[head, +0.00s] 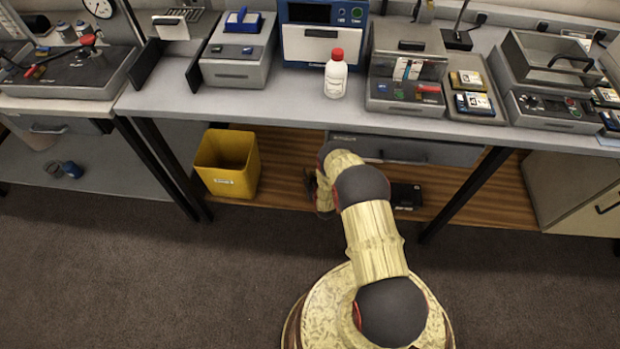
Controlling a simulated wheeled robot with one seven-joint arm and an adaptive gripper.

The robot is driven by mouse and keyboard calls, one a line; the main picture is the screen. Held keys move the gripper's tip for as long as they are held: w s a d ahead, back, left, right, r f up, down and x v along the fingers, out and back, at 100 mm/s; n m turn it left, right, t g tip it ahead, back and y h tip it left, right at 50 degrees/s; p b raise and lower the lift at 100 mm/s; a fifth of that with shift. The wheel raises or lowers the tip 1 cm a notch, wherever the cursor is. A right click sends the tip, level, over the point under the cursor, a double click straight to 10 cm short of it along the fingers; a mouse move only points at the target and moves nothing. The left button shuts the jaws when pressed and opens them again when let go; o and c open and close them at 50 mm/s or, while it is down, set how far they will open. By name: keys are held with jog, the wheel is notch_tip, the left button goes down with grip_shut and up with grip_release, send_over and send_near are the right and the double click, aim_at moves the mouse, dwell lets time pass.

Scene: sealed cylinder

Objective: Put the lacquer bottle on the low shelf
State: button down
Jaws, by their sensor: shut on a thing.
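A white bottle with a red cap (336,76) stands upright on the grey worktop, near its front edge. It may be the lacquer bottle; its label is too small to read. The low shelf (279,172) is a brown wooden board under the worktop. My gripper (318,196) shows only as a dark shape at the end of my arm, under the worktop's front edge and in front of the shelf. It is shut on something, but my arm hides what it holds. No fingers touch the white bottle.
A yellow bin (228,163) stands at the shelf's left part. A black box (405,195) lies on the shelf right of my arm. A grey drawer (418,151) hangs above. Black table legs (466,192) flank the shelf. Bare board shows between bin and arm.

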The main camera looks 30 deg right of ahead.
jog(key=shift+w+f, duration=0.1)
jog(key=shift+f, duration=0.25)
jog(key=shift+f, duration=0.1)
jog(key=c, duration=1.4)
grip_release()
jog(key=shift+o, duration=0.3)
jog(key=p+v, duration=0.4)
jog(key=v, duration=0.8)
jog(key=shift+p, duration=0.3)
